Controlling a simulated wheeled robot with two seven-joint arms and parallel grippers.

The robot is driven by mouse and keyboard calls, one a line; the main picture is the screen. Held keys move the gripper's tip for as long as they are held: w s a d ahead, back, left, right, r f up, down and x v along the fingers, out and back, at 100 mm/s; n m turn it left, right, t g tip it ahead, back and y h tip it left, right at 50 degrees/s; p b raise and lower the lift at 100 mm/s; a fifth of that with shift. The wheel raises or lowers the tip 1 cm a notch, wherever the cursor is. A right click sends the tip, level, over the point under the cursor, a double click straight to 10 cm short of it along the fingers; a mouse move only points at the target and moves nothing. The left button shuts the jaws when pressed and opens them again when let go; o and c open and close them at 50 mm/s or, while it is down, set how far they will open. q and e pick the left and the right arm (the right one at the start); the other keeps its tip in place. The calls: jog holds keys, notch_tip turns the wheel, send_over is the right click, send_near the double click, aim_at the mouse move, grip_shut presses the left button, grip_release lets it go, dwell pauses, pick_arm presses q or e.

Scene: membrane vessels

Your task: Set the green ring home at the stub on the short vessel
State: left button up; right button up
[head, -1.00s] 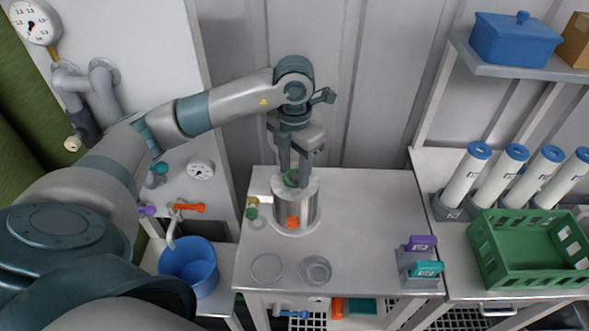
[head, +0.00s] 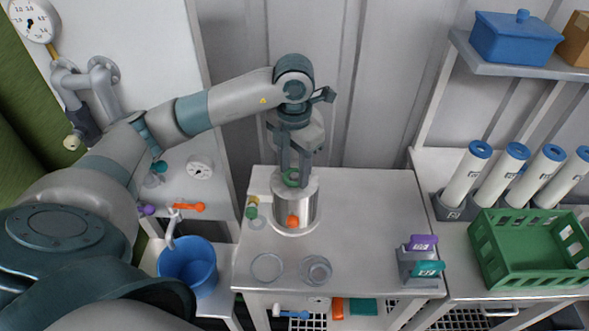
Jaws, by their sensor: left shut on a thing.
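The short vessel (head: 309,208) is a steel cylinder standing on the middle table, with an orange fitting (head: 293,221) low on its front. The green ring (head: 290,178) is at the top of the vessel, between the fingers of my left gripper (head: 294,180). My left gripper points down and is shut on the ring. The fingers partly hide the ring and the stub, so I cannot tell whether the ring is around the stub or just above it. My right gripper is not in view.
Two clear round dishes (head: 267,267) lie at the table's front. A grey holder with purple and teal handles (head: 420,262) stands at the front right. A blue bucket (head: 188,266) is at left. White tubes (head: 466,180) and a green crate (head: 530,247) are at right.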

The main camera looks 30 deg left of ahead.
pick_arm(q)
jog(key=shift+d+f, duration=0.15)
jog(key=shift+f, duration=0.05)
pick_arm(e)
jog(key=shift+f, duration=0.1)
pick_arm(q)
jog(key=o, duration=1.1)
